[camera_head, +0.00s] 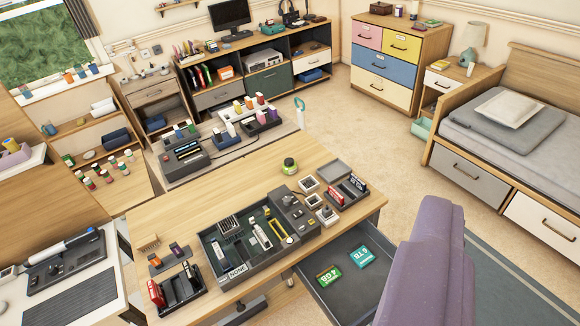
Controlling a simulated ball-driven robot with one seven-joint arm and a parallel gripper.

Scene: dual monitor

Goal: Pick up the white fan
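Several small white square pieces lie on the wooden desk beside the grey open case (238,271). One white square piece (309,184) with a dark centre is at the back, another white square piece (314,200) is just in front, and a third white piece (327,216) is nearest. My gripper is not in view.
The desk (200,208) has free room at its back left. A black rack (348,190) with red parts stands right of the pieces. An open drawer (340,290) with green boxes juts out in front. Floor is clear behind.

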